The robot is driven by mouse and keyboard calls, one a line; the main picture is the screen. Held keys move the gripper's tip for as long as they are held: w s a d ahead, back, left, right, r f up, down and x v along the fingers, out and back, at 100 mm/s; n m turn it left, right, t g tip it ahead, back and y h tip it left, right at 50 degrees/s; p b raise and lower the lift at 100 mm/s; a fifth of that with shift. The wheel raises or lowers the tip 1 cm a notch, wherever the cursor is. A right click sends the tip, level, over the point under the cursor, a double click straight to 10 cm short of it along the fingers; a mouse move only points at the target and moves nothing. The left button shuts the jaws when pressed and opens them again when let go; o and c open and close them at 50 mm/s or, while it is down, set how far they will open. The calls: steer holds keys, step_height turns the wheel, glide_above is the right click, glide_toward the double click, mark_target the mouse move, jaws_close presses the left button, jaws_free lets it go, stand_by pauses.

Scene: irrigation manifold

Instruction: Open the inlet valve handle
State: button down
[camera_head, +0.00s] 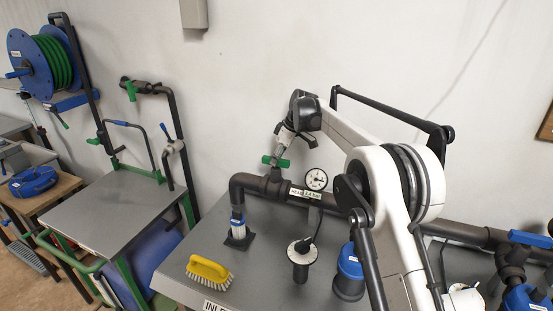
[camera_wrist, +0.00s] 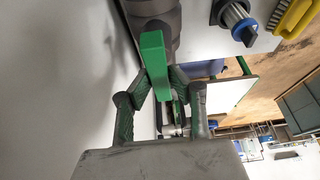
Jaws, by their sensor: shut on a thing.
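The green inlet valve handle (camera_head: 281,163) sits on top of the dark grey pipe (camera_head: 262,185) at the back of the grey bench, near the wall. In the wrist view the handle (camera_wrist: 153,55) stands out from the pipe and reaches between my fingers. My gripper (camera_head: 284,149) comes down on the handle from above. In the wrist view my gripper (camera_wrist: 161,84) has its fingers closed around the handle's near end. The far part of the handle stays free beyond the fingertips. The exact contact faces are hidden.
A round pressure gauge (camera_head: 316,180) stands just right of the handle. On the bench (camera_head: 262,270) are a yellow brush (camera_head: 209,268), a black cylinder with a round top (camera_head: 300,262) and a blue-capped canister (camera_head: 349,272). A grey-topped trolley (camera_head: 110,215) stands left. The wall is close behind.

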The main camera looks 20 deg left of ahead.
steer(key=c, duration=1.6)
jaws_free()
steer(key=shift+r, duration=0.1)
steer(key=v, duration=1.2)
steer(key=shift+d, duration=0.1)
step_height(320, 180, up, 3)
steer(key=shift+f+p, duration=0.1)
steer(key=shift+p, duration=1.15)
